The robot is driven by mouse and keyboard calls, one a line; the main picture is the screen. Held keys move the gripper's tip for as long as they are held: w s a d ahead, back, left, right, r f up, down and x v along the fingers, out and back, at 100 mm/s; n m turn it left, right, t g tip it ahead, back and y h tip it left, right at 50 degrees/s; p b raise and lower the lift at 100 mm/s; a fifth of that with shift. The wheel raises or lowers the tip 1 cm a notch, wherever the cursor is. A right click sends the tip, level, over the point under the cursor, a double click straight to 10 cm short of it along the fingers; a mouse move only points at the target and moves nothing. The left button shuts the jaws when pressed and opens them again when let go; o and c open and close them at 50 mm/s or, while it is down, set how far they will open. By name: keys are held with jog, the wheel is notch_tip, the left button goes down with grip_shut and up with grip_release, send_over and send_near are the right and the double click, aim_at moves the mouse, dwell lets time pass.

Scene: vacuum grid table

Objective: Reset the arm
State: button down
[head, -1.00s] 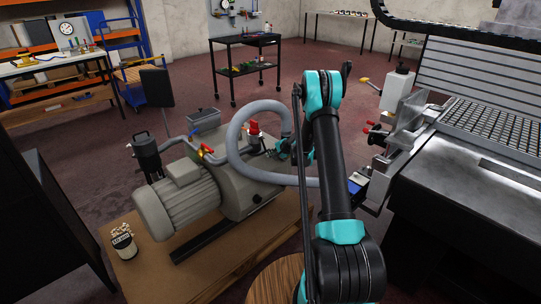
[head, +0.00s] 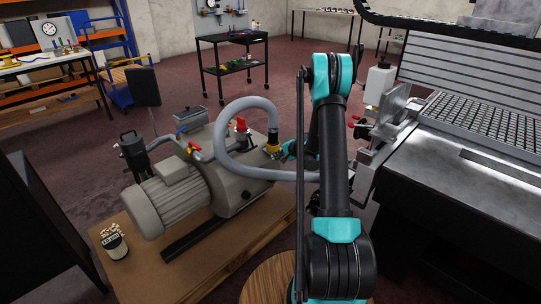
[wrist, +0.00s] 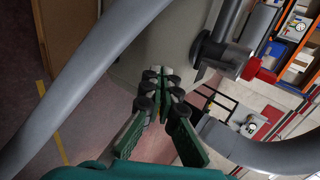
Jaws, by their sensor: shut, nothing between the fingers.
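My arm (head: 333,170), black and teal, rises from the bottom of the head view with its elbow near the top. In the wrist view my gripper (wrist: 166,88) has dark green fingers with black pads, closed together with nothing between them. The fingers point toward the pale pump body (wrist: 165,45), which appears behind them; the distance is unclear.
The grey-beige vacuum pump (head: 180,195) stands on a wooden board (head: 180,270). Its thick grey hose (head: 225,140) loops toward my arm and crosses close to the gripper in the wrist view (wrist: 85,85). The grid table (head: 470,185) stands right. A black cart (head: 233,65) is behind.

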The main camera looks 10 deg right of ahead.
jog(key=s+a+r+n+g+h, duration=0.1)
jog(key=s+a+r+n, duration=0.15)
jog(key=s+r, duration=0.65)
jog(key=s+a+r+n+g+h, duration=0.1)
jog(key=s+r+n+h, duration=0.15)
jog(key=s+r, duration=0.65)
jog(key=s+d+f+n+g+h, duration=0.1)
jog(key=s+f+n, duration=0.1)
jog(key=s, duration=1.2)
jog(key=s+d+f+n+h, duration=0.1)
jog(key=s+n, duration=0.2)
jog(key=s, duration=1)
jog(key=shift+s+f+n+g, duration=0.35)
jog(key=shift+n+g, duration=0.05)
